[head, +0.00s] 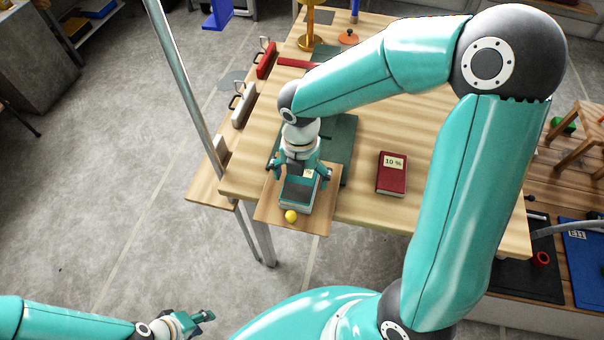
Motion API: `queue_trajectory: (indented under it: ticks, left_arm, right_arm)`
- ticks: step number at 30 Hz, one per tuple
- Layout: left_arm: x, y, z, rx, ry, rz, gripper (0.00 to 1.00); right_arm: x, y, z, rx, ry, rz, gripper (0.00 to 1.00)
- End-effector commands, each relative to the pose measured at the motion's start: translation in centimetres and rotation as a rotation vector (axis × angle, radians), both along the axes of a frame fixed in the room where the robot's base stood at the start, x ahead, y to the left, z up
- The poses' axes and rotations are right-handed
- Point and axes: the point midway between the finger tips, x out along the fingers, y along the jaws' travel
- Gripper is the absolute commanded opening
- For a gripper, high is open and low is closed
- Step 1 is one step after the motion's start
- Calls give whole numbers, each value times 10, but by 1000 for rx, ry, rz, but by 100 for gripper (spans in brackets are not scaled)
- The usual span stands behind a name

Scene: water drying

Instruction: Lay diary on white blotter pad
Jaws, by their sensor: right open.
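My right gripper (299,176) points down at the front edge of the wooden table. Its fingers are spread on either side of a small box-like thing with a dark top, teal edges and pale sides (297,191). I cannot tell whether they touch it. This thing rests on a small wooden board (268,207) jutting from the table's front. A red book marked "10 %" (392,180) lies on the table to the right. I cannot tell which thing is the diary, and I cannot make out a white blotter pad. My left gripper (205,317) is low at the left, away from the table; its jaw opening is unclear.
A yellow ball (291,216) sits on the board in front of the box-like thing. Dark green mats (339,140) lie behind the gripper. A metal pole (180,62) rises at left. Table (375,130) around the red book is clear.

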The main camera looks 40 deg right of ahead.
Motion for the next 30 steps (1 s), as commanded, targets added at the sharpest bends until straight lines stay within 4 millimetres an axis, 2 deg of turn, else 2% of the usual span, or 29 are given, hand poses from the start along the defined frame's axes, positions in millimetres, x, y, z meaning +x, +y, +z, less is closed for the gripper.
queue_trajectory:
  ticks: [8,21,25,30]
  left_arm:
    - [0,0,27,0,0,0,40]
    - [0,0,95,0,0,0,40]
    - [0,0,106,0,0,0,40]
    - [0,0,111,0,0,0,40]
  right_arm:
    - [1,0,29,0,-1,1,95]
    - [1,0,104,-1,-1,1,95]
    - [1,0,116,0,0,1,95]
    - [1,0,121,1,-1,1,95]
